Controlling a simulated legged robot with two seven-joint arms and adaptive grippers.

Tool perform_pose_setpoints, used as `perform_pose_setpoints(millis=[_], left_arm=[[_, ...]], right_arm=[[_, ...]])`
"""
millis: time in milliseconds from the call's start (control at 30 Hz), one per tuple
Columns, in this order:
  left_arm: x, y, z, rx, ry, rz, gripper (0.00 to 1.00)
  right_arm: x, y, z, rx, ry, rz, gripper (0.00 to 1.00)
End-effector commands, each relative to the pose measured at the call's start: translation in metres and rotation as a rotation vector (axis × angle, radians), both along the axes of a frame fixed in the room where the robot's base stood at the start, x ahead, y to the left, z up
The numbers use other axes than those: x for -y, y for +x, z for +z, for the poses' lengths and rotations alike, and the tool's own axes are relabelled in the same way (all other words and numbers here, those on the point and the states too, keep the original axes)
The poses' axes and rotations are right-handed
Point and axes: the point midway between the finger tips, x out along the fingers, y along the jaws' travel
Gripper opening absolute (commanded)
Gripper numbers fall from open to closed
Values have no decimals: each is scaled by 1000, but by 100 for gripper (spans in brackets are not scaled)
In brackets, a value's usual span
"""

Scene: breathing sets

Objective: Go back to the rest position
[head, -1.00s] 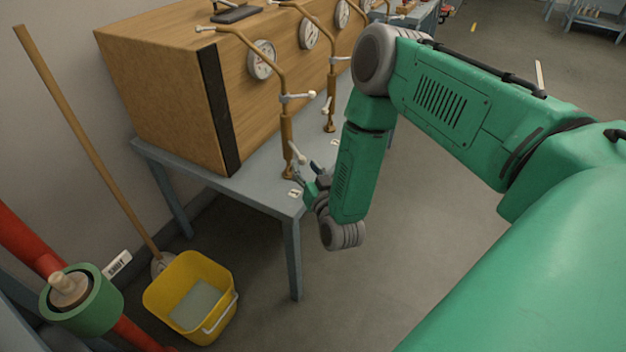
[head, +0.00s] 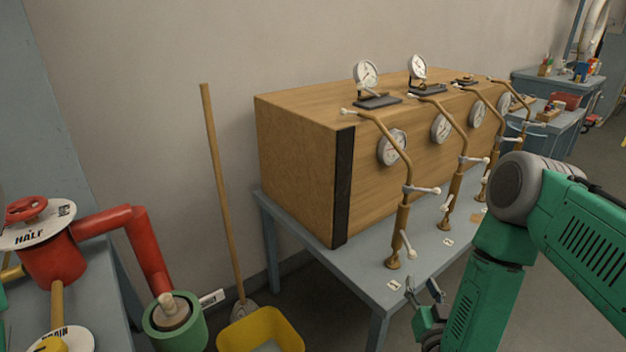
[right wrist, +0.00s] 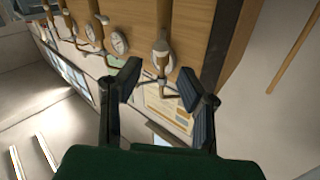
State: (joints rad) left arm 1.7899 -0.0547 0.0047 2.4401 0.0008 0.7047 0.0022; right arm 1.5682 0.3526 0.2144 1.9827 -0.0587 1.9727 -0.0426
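My right gripper (head: 424,290) is low at the right in the head view, in front of the grey-blue table's near edge. In the right wrist view its two dark fingers (right wrist: 159,82) are spread apart with nothing between them. The nearest breathing set, a brown bent pipe (head: 402,213) with white-tipped levers, stands upright on the table, apart from the gripper. Beyond the fingers the wrist view shows pipes and gauges (right wrist: 119,41). My left gripper is in neither view.
A wooden cabinet (head: 295,165) with round gauges stands on the table (head: 352,281). More pipes stand along its front. A broom (head: 219,185) leans on the wall by a yellow bucket (head: 283,330). Red piping (head: 144,246) with a red valve wheel (head: 26,209) is at the left.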

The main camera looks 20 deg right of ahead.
Motion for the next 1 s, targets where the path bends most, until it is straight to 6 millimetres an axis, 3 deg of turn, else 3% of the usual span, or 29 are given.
perform_pose_setpoints(millis=[133,233,333,433,600,700,800,1000], left_arm=[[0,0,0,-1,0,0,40],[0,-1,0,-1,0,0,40],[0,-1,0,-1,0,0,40],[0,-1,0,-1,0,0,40],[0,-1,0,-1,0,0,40],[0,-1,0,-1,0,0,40],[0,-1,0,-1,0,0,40],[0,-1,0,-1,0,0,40]], right_arm=[[-16,-4,-13,-91,20,50,33],[-46,-19,-39,-286,52,144,33],[-79,-59,-73,-570,75,261,33],[-98,-117,-98,-871,74,353,33],[-98,-215,-108,-1294,47,419,33],[-92,-251,-103,-1440,33,424,33],[-88,-270,-100,-1514,26,421,33],[-87,-274,-99,-1535,26,420,33]])
